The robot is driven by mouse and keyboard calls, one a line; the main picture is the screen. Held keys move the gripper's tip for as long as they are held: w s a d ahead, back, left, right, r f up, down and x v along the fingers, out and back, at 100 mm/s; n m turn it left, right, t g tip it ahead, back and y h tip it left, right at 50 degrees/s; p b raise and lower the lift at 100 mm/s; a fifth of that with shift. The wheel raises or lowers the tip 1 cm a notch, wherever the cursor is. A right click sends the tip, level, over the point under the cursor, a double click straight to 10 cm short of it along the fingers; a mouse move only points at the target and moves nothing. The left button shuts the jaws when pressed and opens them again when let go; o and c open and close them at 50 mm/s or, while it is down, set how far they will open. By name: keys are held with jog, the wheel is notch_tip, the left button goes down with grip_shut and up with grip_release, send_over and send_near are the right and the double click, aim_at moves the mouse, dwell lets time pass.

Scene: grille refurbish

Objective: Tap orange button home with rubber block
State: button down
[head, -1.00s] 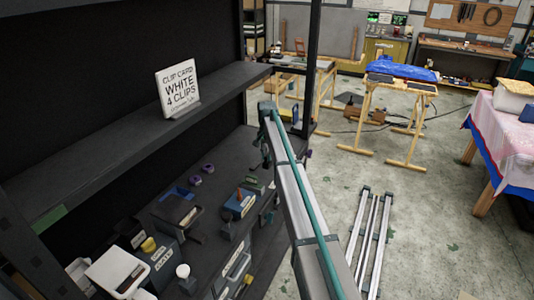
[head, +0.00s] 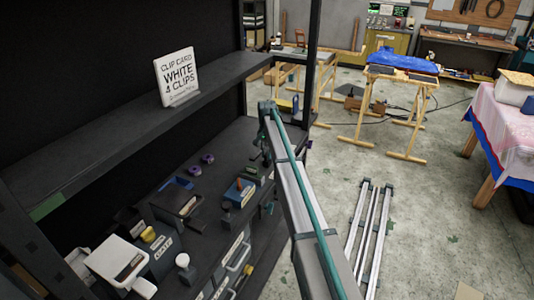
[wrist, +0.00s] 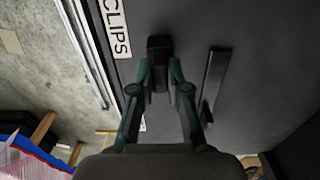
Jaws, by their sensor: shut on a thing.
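My gripper (wrist: 160,70) is in the wrist view, its two teal and grey fingers closed on a small black block (wrist: 158,47), which looks like the rubber block. The block sticks out beyond the fingertips, in front of a dark surface. I cannot tell whether it touches that surface. No orange button can be made out in either view; it may be hidden or too small. In the head view my arm reaches to the bench's far end, and the fingertips cannot be made out there.
A dark bar (wrist: 213,75) lies right of the block, and a white CLIPS label (wrist: 115,25) is at left. In the head view, a card (head: 177,77) stands on the upper shelf (head: 120,125). Bins and a blue box (head: 240,192) crowd the lower bench. Floor at right has loose rails (head: 370,230).

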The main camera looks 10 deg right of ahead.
jog(key=shift+f, duration=0.25)
dwell(0.7)
jog(key=c, duration=1.1)
grip_release()
jog(key=shift+o, duration=0.2)
